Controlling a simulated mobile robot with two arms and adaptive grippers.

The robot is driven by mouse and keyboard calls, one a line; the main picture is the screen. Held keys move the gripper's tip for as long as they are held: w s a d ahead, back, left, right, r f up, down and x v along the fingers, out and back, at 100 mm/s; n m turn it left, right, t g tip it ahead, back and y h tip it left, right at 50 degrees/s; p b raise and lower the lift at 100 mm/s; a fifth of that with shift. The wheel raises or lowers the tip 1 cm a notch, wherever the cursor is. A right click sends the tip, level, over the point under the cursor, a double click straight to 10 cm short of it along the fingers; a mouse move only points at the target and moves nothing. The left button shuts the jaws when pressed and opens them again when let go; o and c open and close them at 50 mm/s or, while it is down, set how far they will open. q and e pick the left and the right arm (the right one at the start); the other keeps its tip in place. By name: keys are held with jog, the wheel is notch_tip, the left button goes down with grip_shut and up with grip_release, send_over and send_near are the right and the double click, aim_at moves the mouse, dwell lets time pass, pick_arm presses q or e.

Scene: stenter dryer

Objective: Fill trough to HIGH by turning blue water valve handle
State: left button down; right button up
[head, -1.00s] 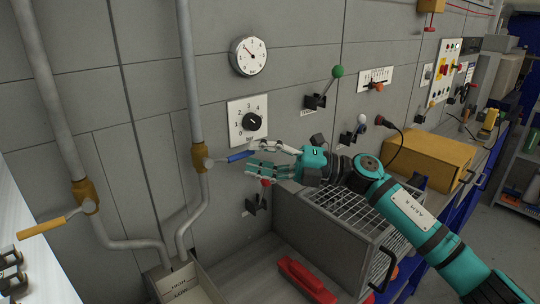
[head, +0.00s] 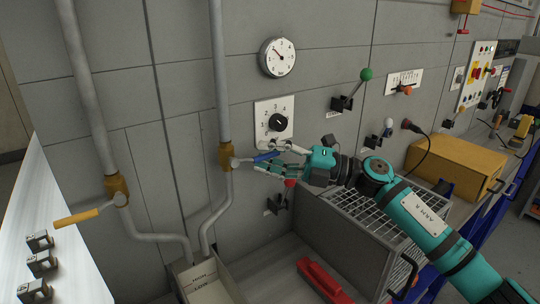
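The blue water valve handle (head: 265,156) sticks out to the right from a brass valve body (head: 226,156) on the right-hand grey pipe. My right gripper (head: 268,158) comes in from the right, with one finger above the blue handle and one below it. The fingers look apart, with the handle's end between them; I cannot tell whether they touch it. The trough (head: 222,272) stands at the bottom under the pipes, with level labels on its inner wall; one seems to read LOW. I cannot make out any water. My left gripper is out of view.
A yellow handle (head: 76,218) sits on the left pipe's valve. A wall dial (head: 277,57) and a rotary knob (head: 279,122) are above my gripper. A wire-mesh box (head: 365,218), a red object (head: 322,280) and a yellow box (head: 455,163) lie to the right.

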grip_shut()
jog(key=shift+r, duration=0.1)
dwell(0.8)
